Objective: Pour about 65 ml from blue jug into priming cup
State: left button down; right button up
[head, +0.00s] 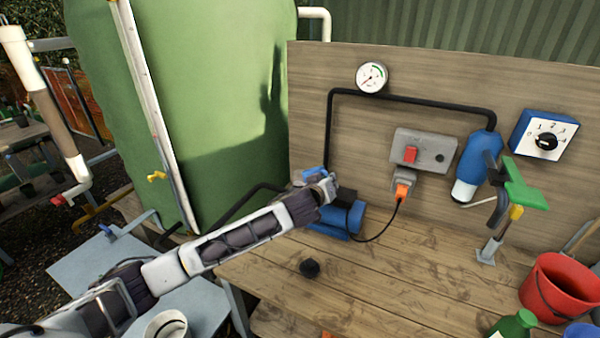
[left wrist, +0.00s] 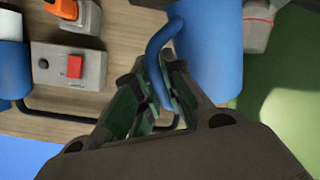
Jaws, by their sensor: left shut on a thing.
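My left gripper (head: 326,186) reaches over the back of the bench. In the left wrist view the gripper (left wrist: 155,95) is shut on the curved handle of the blue jug (left wrist: 208,55). A small patch of blue (head: 312,173) at the gripper in the head view seems to be the jug; most of it is hidden by the gripper, so its tilt and contents cannot be told. A blue pump-like body (head: 335,222) sits just below the gripper. I cannot clearly make out the priming cup; it may be hidden behind my arm. My right gripper is not in view.
A socket box with red switch (head: 410,155) and orange plug (head: 402,190) is on the back board, its cord hanging near the gripper. A red bucket (head: 562,285) and green bottle (head: 515,325) stand right.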

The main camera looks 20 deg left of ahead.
aim_at(322, 172)
pick_arm(q)
jog(key=shift+w+a+r+p, duration=0.2)
jog(key=shift+r+p, duration=0.05)
jog(key=shift+p, duration=0.05)
jog(key=shift+w+a+r+n+g+p, duration=0.2)
jog(key=shift+w+a+n+g+p, duration=0.15)
jog(key=shift+p, duration=0.25)
jog(key=shift+s, duration=0.1)
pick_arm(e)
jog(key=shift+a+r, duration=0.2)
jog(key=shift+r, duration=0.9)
pick_arm(q)
jog(key=shift+r+h+p, duration=0.1)
jog(key=shift+h+p, duration=0.2)
jog(key=shift+p, duration=0.05)
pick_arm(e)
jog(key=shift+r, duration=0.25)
pick_arm(q)
jog(key=shift+a+n, duration=0.1)
jog(key=shift+n, duration=0.15)
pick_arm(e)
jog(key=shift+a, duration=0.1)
pick_arm(q)
jog(key=shift+w+a+r+g+p, duration=0.1)
jog(key=shift+w+a+g+p, duration=0.05)
jog(key=shift+w+g+p, duration=0.25)
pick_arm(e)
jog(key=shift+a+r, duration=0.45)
